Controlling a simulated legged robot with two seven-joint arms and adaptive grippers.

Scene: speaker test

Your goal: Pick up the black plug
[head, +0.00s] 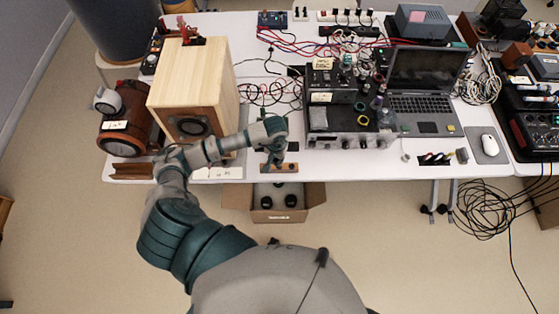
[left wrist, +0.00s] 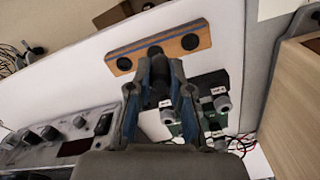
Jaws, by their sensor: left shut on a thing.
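A wooden strip with a blue stripe and round black spots lies near the table's front edge; I see it in the head view (head: 290,168) and the left wrist view (left wrist: 186,42). My left gripper (head: 277,158) is directly over the strip. In the left wrist view, its two fingers (left wrist: 160,75) are closed around a dark cylindrical piece, which looks like the black plug (left wrist: 159,84). The plug's far end is at the strip; I cannot tell whether it sits in a hole. The fingers hide part of it. My right gripper is not in view.
A wooden speaker box (head: 190,85) stands left of the gripper. A stack of electronics (head: 345,105) and a laptop (head: 425,85) stand to the right, with red cables (head: 285,40) behind. An open cardboard box (head: 305,197) is below the table's front edge.

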